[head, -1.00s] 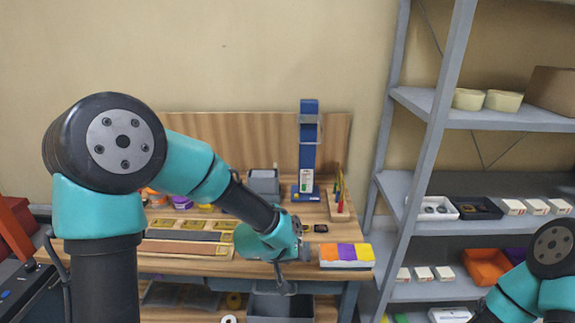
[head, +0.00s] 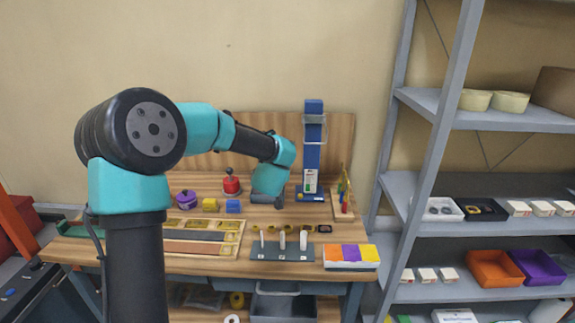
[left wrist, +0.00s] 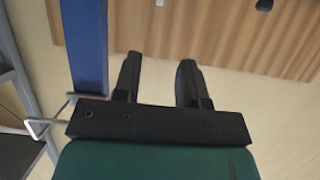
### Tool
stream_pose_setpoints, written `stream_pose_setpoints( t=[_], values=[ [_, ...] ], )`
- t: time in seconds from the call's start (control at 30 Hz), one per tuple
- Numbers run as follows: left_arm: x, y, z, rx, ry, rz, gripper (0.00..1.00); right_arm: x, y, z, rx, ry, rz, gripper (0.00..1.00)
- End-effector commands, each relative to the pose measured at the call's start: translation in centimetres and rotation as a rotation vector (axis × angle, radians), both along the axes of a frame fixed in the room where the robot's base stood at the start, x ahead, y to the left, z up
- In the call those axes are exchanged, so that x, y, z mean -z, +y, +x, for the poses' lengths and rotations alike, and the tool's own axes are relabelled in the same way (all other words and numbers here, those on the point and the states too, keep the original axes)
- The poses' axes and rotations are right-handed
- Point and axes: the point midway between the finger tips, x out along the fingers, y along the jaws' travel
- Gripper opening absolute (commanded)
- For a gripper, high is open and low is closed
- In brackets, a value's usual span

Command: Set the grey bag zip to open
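A dark grey item (head: 265,201), possibly the grey bag, stands on the bench to the left of the blue post; most of it is hidden behind my left wrist, and I cannot make out its zip. My left gripper is hidden behind its own wrist in the head view. In the left wrist view my left gripper (left wrist: 158,62) has its two dark fingers apart with nothing between them. Beyond the fingers are beige wall and wood panel. My right gripper is in neither view.
The blue post (head: 312,150) stands close to the right of my left wrist and also shows in the left wrist view (left wrist: 82,50). Grey shelves (head: 420,228) stand at right.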

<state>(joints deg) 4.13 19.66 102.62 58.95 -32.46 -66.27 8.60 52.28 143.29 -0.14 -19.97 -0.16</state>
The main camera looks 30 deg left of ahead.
Motion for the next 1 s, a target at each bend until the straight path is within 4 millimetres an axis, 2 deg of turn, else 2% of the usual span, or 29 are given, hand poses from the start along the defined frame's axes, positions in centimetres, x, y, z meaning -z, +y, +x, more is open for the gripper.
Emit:
stream_pose_setpoints(
  t=[0.27, 0.47, 1.0],
  values=[
    [0.1, -0.1, 0.1, 0.004, 0.001, -0.001, 0.38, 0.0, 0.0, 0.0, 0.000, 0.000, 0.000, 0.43],
    [0.6, 0.5, 1.3, 0.005, 0.000, -0.001, 0.38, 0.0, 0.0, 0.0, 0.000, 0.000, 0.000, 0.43],
    [4.0, 4.0, 8.5, 0.004, 0.000, -0.002, 0.38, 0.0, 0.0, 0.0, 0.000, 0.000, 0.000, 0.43]
  ],
)
